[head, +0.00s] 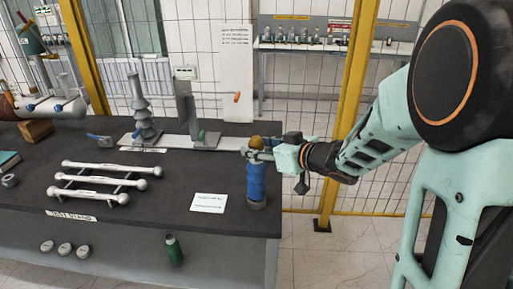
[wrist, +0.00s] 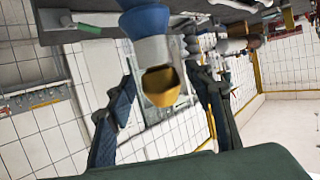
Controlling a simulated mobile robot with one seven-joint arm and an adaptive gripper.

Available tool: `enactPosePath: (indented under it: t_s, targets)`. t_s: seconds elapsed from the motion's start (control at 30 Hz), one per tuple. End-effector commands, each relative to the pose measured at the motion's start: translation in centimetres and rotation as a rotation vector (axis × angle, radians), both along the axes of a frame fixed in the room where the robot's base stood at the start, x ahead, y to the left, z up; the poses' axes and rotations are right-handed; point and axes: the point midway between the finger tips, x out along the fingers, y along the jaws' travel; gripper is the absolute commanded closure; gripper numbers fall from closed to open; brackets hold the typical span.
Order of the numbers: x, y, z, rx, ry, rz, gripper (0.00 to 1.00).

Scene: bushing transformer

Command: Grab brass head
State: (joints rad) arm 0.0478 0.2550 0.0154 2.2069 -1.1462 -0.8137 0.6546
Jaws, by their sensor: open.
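The brass head (head: 255,142) sits on top of an upright blue bushing (head: 256,182) near the right edge of the dark table. My gripper (head: 260,152) reaches in from the right at the height of the head. In the wrist view the brass head (wrist: 163,88) is a gold, faceted cap on a grey collar below the blue part. It lies between my two open fingers, with a visible gap on each side. I cannot tell how deep it sits between the fingertips.
A white card (head: 208,203) lies left of the bushing. A rack of white rods (head: 105,183) and a grey ribbed insulator (head: 142,105) stand farther left on the table (head: 160,217). A yellow post (head: 351,85) and mesh fence stand behind. The floor right of the table is clear.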

Motion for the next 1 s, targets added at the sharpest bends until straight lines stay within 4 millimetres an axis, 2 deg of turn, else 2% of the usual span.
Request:
enactPosePath:
  t_s: [0.1, 0.37, 0.8, 1.0]
  targets:
    - [0.78, 0.80, -0.43, 0.000, 0.000, 0.001, 0.52]
    - [0.97, 0.92, -0.42, 0.000, -0.002, -0.001, 0.52]
    - [0.95, 0.88, -0.41, -0.001, -0.001, -0.001, 1.00]
    - [0.97, 0.89, -0.34, 0.000, -0.002, -0.001, 1.00]
